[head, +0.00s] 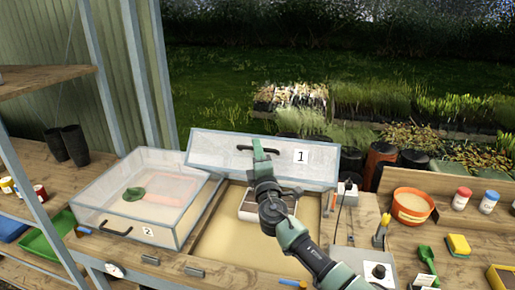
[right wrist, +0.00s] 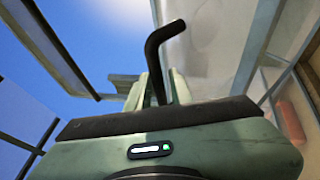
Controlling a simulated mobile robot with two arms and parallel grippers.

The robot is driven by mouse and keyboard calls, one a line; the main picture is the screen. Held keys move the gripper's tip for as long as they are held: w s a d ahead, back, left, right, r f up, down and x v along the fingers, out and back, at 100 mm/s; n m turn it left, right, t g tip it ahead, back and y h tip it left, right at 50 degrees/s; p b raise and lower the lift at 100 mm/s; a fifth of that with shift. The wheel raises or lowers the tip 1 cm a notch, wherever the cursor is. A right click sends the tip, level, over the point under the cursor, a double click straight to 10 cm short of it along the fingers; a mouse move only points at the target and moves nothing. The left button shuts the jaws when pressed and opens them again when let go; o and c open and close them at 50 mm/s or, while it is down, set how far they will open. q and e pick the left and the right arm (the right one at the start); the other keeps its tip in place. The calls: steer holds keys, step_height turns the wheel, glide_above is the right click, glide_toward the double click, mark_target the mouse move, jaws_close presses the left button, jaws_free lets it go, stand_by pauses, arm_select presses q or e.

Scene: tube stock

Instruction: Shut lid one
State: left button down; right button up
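Lid one (head: 318,160), a clear framed panel with a "1" label, stands raised and tilted at the back of the right-hand box (head: 203,232). Its black handle (head: 240,148) is on the upper edge and shows as a bent bar in the right wrist view (right wrist: 163,38). My right gripper (head: 262,150) reaches over the open box to this handle. In the right wrist view its green fingers (right wrist: 158,88) lie close together with the bar between them, apparently shut on it. My left gripper is not in view.
A tray (head: 252,213) sits inside the open box. Box two (head: 145,195) at left has its clear lid down. At right are an orange sieve (head: 411,205), bottles (head: 461,198), a green scoop (head: 427,257) and a grey control box (head: 366,268). A shelf post (head: 40,210) stands at left.

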steer(key=shift+w+r, duration=0.1)
steer(key=shift+w, duration=0.15)
jaws_close()
stand_by(1.4)
